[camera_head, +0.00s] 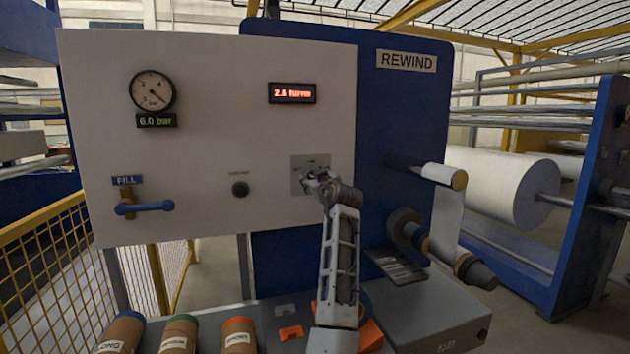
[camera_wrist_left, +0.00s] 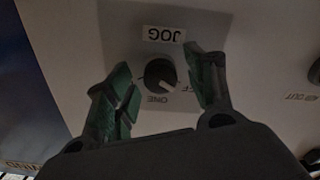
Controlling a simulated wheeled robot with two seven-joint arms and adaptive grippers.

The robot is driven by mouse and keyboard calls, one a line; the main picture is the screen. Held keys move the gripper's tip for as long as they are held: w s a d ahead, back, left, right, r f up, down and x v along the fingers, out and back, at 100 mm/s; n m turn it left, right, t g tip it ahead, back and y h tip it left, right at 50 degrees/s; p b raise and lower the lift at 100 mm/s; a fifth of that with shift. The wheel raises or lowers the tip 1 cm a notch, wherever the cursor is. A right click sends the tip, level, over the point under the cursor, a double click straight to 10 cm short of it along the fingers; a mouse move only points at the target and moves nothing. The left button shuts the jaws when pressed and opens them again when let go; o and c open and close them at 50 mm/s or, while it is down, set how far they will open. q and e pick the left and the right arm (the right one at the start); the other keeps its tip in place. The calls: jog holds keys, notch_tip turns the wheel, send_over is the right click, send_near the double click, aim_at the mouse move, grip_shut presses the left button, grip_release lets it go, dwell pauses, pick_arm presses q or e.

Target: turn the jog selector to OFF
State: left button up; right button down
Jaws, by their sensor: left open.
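The jog selector (camera_wrist_left: 160,74) is a round dark knob with a light pointer mark, on the pale panel. In the left wrist view it appears upside down, with a JOG label (camera_wrist_left: 164,34), the word ONE and a partly covered word ending in FF. The pointer's exact setting is hard to tell. My left gripper (camera_wrist_left: 160,82) is open, its green-padded fingers on either side of the knob, with no clear contact. In the head view my left gripper (camera_head: 316,180) is in front of the selector's grey plate (camera_head: 299,165) and hides the knob. My right gripper is out of view.
The panel also holds a pressure gauge (camera_head: 152,90), a red display (camera_head: 292,93), a blue FILL lever (camera_head: 146,207) and a black knob (camera_head: 240,189). Several labelled rolls, one a green-ended roll (camera_head: 179,334), stand below. A roller (camera_head: 440,175) projects at right.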

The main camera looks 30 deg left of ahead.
pick_arm(q)
jog(key=shift+s+d, duration=0.1)
jog(key=shift+d, duration=0.05)
jog(key=v, duration=0.7)
dwell(0.3)
jog(key=shift+s, duration=0.1)
dwell(0.4)
